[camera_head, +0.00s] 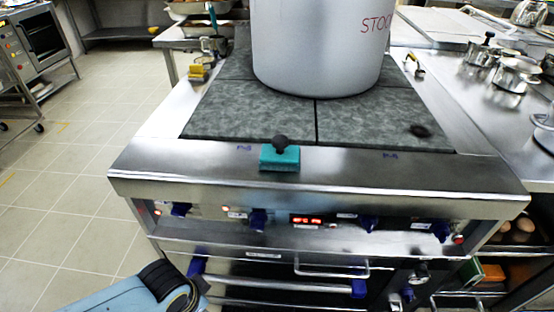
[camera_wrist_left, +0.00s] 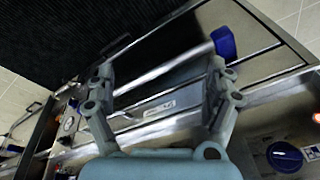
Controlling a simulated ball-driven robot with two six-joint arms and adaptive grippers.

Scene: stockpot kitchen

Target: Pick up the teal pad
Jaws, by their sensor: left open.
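The teal pad (camera_head: 279,159) lies on the steel front ledge of the stove, near the middle of the head view. It has a black knob on top. My left arm comes in at the bottom left of the head view, low in front of the stove and well apart from the pad. My left gripper (camera_wrist_left: 160,80) is open and empty in the left wrist view, facing the stove's lower front with its bars and blue knobs. The pad does not show in that view. My right gripper is not in view.
A large stockpot (camera_head: 318,45) stands on the grey stove top (camera_head: 230,110) behind the pad. Small pots (camera_head: 484,52) stand on the right counter. The ledge beside the teal pad is clear.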

